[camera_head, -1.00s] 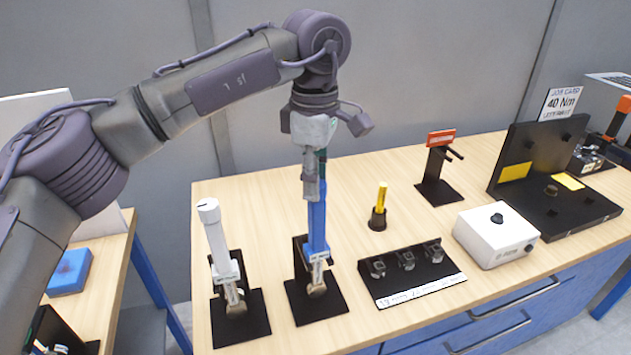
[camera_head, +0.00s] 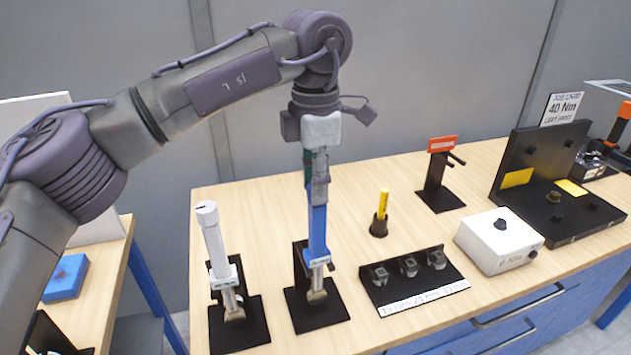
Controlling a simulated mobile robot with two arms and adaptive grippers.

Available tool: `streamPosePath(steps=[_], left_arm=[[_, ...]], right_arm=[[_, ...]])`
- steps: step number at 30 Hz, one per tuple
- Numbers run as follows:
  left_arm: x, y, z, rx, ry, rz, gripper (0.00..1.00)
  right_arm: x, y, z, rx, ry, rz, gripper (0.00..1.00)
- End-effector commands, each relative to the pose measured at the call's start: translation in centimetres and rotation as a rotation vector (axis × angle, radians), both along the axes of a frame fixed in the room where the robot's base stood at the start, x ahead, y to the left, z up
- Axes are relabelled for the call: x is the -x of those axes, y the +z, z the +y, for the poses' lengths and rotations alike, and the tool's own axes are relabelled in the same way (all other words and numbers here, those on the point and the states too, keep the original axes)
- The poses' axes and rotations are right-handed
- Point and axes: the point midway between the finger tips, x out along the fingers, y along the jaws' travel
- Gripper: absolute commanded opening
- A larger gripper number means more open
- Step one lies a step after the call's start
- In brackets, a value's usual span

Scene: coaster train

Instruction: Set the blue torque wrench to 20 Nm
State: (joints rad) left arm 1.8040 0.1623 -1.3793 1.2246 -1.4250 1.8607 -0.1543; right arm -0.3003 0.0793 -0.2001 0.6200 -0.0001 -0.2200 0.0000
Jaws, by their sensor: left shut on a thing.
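The blue torque wrench (camera_head: 317,232) stands upright in a black stand (camera_head: 330,312) near the middle of the bench, head down. My left gripper (camera_head: 317,180) comes down from above and is shut on the top end of the wrench. The fingers hide that upper end, and I cannot read any scale. A job card (camera_head: 563,106) at the back right reads 40 Nm. My right gripper is not in view.
A white wrench (camera_head: 214,245) stands in its own black stand just left. To the right are a black socket rack (camera_head: 385,297), a yellow-handled tool (camera_head: 381,208), a white box (camera_head: 497,240) and a black fixture (camera_head: 535,160). The bench (camera_head: 255,200) behind the stands is clear.

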Motion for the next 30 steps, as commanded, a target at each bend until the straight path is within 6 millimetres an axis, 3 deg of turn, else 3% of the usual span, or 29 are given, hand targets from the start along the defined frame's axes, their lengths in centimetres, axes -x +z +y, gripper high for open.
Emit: streamPosePath(steps=[11, 12, 17, 26, 30], left_arm=[[0.0, 0.0, 0.0, -0.001, 0.004, 0.001, 0.00], [0.0, 0.0, 0.0, -0.001, 0.004, 0.001, 0.35], [0.0, 0.0, 0.0, -0.001, 0.003, 0.001, 0.59], [0.0, 0.1, 0.0, 0.000, 0.003, 0.000, 0.59], [-0.1, 1.3, 0.0, 0.000, 0.004, -0.002, 0.59]], right_arm=[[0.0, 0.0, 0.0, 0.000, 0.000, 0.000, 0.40], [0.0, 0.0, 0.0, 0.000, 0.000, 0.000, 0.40], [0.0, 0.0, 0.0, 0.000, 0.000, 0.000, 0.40], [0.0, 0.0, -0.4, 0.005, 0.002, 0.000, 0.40], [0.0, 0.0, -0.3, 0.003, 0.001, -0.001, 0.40]])
